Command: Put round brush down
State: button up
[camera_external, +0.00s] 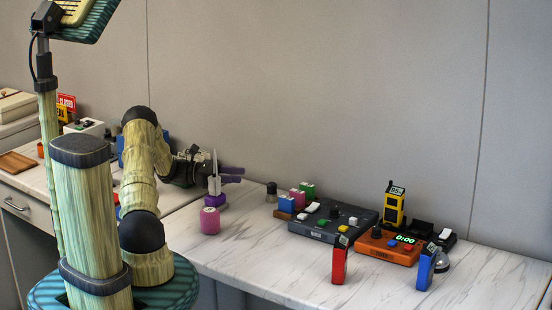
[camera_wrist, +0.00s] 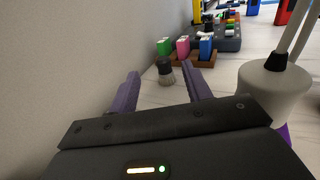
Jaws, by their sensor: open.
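The round brush (camera_external: 271,192) is a small piece with a dark top and a greyish lower part. It stands upright on the white marble-look counter, near the wall. In the wrist view the brush (camera_wrist: 166,71) shows beyond and between my two purple fingers. My gripper (camera_external: 236,175) is open and empty, with its fingers pointing right towards the brush. In the external view a gap separates the fingertips from the brush, and the fingers are higher than it. The wrist view shows my gripper (camera_wrist: 160,70) with nothing between its fingers.
A pale pot with upright sticks (camera_wrist: 275,92) stands close on the right of my gripper. A pink roll (camera_external: 210,220) is in front. Past the brush are a wooden block holder (camera_wrist: 200,61) and a dark control panel (camera_external: 325,222). The wall is close on the left.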

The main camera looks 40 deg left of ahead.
jog(key=shift+s+a, duration=0.25)
jog(key=shift+a, duration=0.15)
dwell(0.4)
